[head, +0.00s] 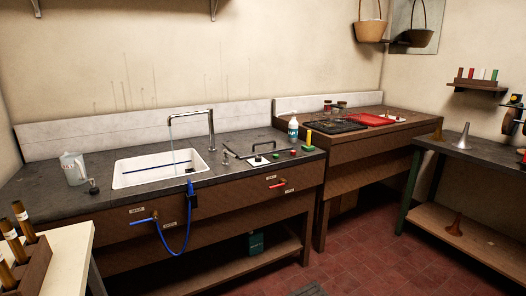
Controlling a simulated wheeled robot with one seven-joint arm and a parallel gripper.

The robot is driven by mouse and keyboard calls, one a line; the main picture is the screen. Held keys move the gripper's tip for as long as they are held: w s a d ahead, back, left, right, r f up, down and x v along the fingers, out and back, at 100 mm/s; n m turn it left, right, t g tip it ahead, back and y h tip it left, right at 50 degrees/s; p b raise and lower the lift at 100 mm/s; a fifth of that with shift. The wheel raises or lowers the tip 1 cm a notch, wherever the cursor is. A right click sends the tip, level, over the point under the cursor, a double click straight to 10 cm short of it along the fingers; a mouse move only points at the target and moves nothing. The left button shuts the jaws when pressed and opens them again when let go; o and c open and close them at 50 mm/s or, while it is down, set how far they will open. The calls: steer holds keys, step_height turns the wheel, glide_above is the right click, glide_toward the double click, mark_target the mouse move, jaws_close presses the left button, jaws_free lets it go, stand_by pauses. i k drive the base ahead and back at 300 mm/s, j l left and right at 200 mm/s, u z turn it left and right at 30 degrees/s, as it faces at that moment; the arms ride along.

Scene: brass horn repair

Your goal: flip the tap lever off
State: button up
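A chrome tap (211,130) with a tall bent spout stands at the back right of the white sink (122,180). A thin pale line runs from below the spout into the sink; I cannot tell for sure if it is water. A small dark handle-like part (230,153) lies right of the tap; I cannot tell if it is the tap's lever. On the cabinet front are a blue-handled valve (143,221) with a blue hose (187,235) and a red-handled valve (278,186). Both handles look roughly level. My gripper is not in view.
A pale table (70,260) with a rack of brass tubes is at the lower left. The red tiled floor (350,245) is mostly clear between the counter and the right bench.

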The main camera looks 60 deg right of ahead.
mark_target(231, 154)
steer(key=z, duration=1.2)
